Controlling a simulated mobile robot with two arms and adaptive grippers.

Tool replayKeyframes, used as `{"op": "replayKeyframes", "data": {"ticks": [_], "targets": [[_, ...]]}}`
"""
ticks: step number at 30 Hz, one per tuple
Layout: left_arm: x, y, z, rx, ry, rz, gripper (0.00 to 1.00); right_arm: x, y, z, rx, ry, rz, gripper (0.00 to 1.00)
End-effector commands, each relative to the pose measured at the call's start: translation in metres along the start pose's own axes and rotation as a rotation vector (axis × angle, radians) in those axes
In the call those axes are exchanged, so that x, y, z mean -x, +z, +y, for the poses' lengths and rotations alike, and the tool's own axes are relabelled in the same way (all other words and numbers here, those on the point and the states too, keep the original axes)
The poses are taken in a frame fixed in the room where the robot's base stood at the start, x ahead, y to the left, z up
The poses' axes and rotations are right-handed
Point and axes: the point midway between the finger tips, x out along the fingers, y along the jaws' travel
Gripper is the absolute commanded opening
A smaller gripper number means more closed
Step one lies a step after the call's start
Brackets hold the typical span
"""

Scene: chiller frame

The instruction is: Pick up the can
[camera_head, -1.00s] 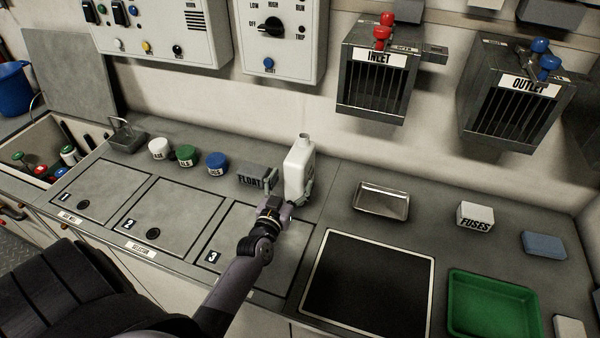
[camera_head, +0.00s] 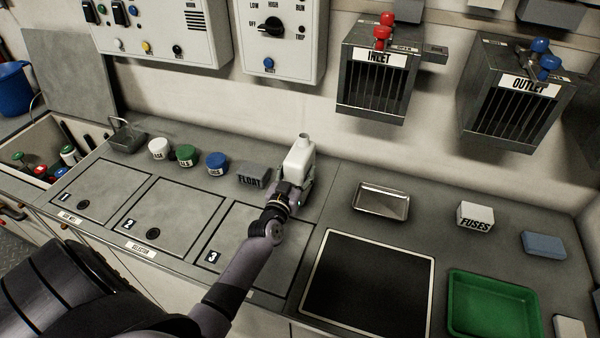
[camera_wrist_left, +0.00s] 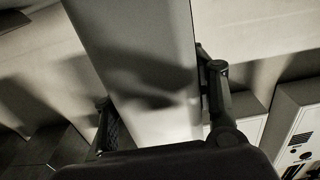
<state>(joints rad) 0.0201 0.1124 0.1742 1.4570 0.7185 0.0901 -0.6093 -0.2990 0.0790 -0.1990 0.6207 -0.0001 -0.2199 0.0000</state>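The can (camera_head: 301,158) is a white, jug-like container with a short neck and spout on top. It stands upright on the grey worktop behind the hatch marked 3. My left gripper (camera_head: 294,188) is low at the can's front, with a finger showing by its right side. In the left wrist view the can (camera_wrist_left: 150,60) fills the gap between the two dark fingers of my left gripper (camera_wrist_left: 155,100). Both fingers look close to its sides; whether they press on it I cannot tell. The can's lower front is hidden by the gripper. My right gripper is not in view.
A grey FLOAT block (camera_head: 252,176) sits just left of the can. Blue (camera_head: 217,163), green (camera_head: 187,155) and white (camera_head: 158,148) lidded pots stand farther left. A metal tray (camera_head: 381,201), FUSES box (camera_head: 475,215) and green tray (camera_head: 494,304) are right. The wall is close behind.

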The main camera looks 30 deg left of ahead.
Motion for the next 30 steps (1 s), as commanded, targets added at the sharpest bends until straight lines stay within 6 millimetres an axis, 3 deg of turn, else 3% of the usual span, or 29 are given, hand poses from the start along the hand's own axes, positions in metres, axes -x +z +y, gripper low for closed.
{"op": "replayKeyframes", "data": {"ticks": [22,30], "targets": [[0.0002,0.0001,0.0001,0.000,0.000,0.000,0.00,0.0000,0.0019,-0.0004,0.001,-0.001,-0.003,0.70],[-0.0012,-0.0052,-0.0005,0.000,-0.002,0.011,0.00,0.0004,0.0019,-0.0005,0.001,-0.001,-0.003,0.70]]}}
